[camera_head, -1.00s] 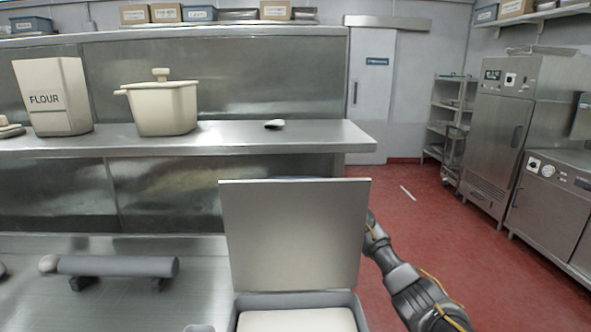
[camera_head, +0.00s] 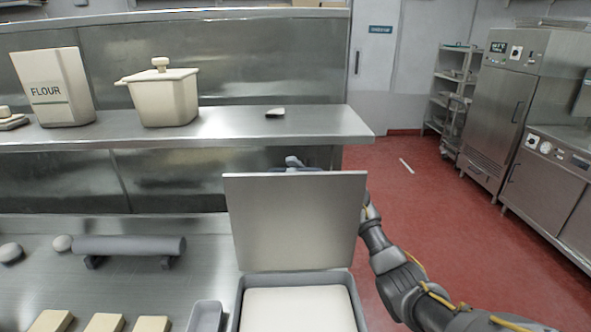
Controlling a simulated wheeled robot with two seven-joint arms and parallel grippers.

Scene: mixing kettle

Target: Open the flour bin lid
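The grey bin (camera_head: 241,300) stands at the bottom centre with pale flour (camera_head: 298,309) filling it. Its flat metal lid (camera_head: 292,222) is open, standing nearly upright at the bin's far edge with its inner face toward me. My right arm comes in from the lower right and passes behind the lid. A small part of my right gripper (camera_head: 293,162) shows just above the lid's top edge. Its fingers are mostly hidden by the lid, so whether it is open, shut or touching the lid cannot be told. My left gripper is out of view.
A steel shelf (camera_head: 225,126) crosses behind the lid, holding a FLOUR container (camera_head: 55,88), a cream lidded pot (camera_head: 163,97) and a small scoop-like item (camera_head: 275,113). A rolling pin (camera_head: 128,246) on a stand and pale blocks (camera_head: 104,323) lie left of the bin.

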